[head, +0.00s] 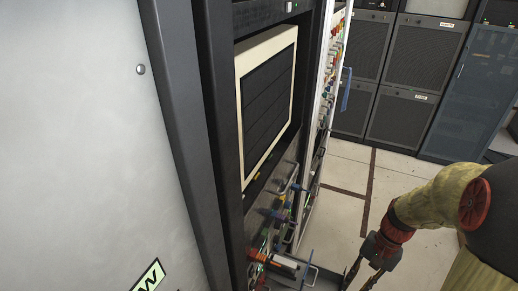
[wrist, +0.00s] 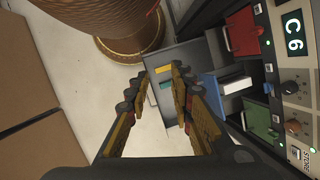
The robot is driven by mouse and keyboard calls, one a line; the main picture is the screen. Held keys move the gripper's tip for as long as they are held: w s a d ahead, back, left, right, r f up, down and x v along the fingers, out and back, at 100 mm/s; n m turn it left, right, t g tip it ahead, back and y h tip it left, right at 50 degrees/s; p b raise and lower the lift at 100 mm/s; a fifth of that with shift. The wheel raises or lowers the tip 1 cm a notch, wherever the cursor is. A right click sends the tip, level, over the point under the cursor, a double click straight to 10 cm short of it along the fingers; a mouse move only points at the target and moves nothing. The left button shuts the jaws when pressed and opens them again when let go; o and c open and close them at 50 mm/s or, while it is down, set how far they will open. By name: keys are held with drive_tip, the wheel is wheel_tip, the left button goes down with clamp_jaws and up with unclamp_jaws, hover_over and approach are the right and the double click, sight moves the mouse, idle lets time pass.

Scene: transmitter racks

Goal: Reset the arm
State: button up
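My arm, in a yellowish sleeve with red joints, reaches in from the right side of the head view. My gripper (head: 365,275) points downward near the bottom edge there, to the right of the open rack and apart from it. Its tips are cut off by the frame. In the wrist view my gripper (wrist: 160,77) shows two yellow-and-black fingers with a clear gap between them. Nothing is held in the gap. A grey panel with small yellow and teal marks lies beyond the fingertips.
The rack (head: 224,120) with a cream-framed grille (head: 268,100) stands left of my arm. Coloured handles and modules project from its lower part. Dark cabinets (head: 415,55) stand behind. Tiled floor (head: 345,190) is clear between.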

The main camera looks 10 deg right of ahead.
drive_tip(key=s+a+r+n+t+h, duration=0.1)
drive_tip(key=a+r+n+t, duration=0.2)
drive_tip(key=a+r, duration=0.4)
drive_tip(key=s+a+r+n+t+h, duration=0.1)
drive_tip(key=a+r+n+t, duration=0.3)
drive_tip(key=r, duration=1)
drive_tip(key=a+n+h, duration=0.1)
drive_tip(key=a+n, duration=0.1)
drive_tip(key=a, duration=0.1)
drive_tip(key=shift+a+r+n, duration=0.25)
drive_tip(key=shift+n, duration=0.05)
